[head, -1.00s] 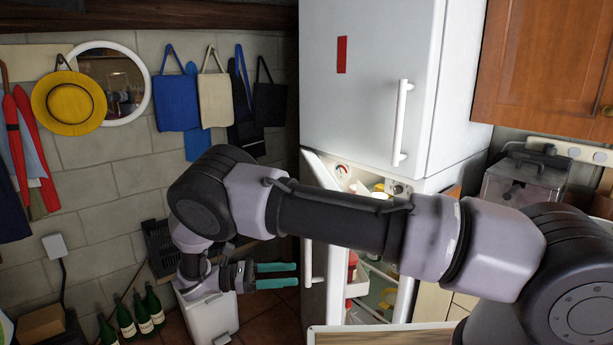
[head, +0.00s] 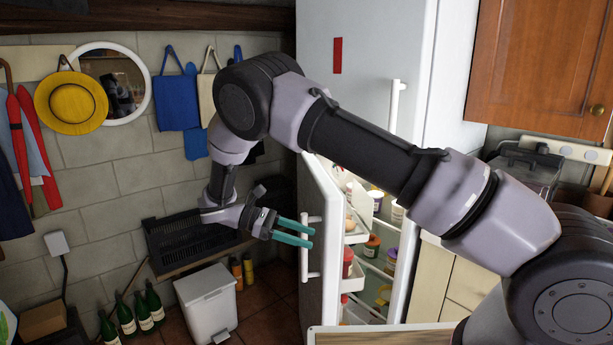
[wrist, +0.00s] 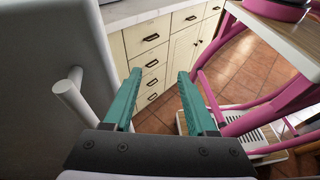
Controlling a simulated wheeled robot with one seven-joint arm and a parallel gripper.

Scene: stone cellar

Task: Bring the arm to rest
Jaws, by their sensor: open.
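My gripper (head: 294,233) has two teal fingers, spread apart with nothing between them. In the head view it is beside the outer face of the open lower fridge door (head: 330,240), close to that door's white handle (head: 304,248). In the wrist view my gripper (wrist: 155,95) points at cream drawers, with a light bar handle (wrist: 72,95) to its left. I cannot tell whether the fingers touch the door. My arm is bent, its elbow raised high in front of the fridge.
The fridge (head: 365,60) shows jars on its shelves. A white bin (head: 208,302) and green bottles (head: 137,312) stand on the floor at left. A black crate (head: 190,238) is by the wall. In the wrist view, a pink-framed stand (wrist: 265,85) is at right, drawers (wrist: 150,60) ahead.

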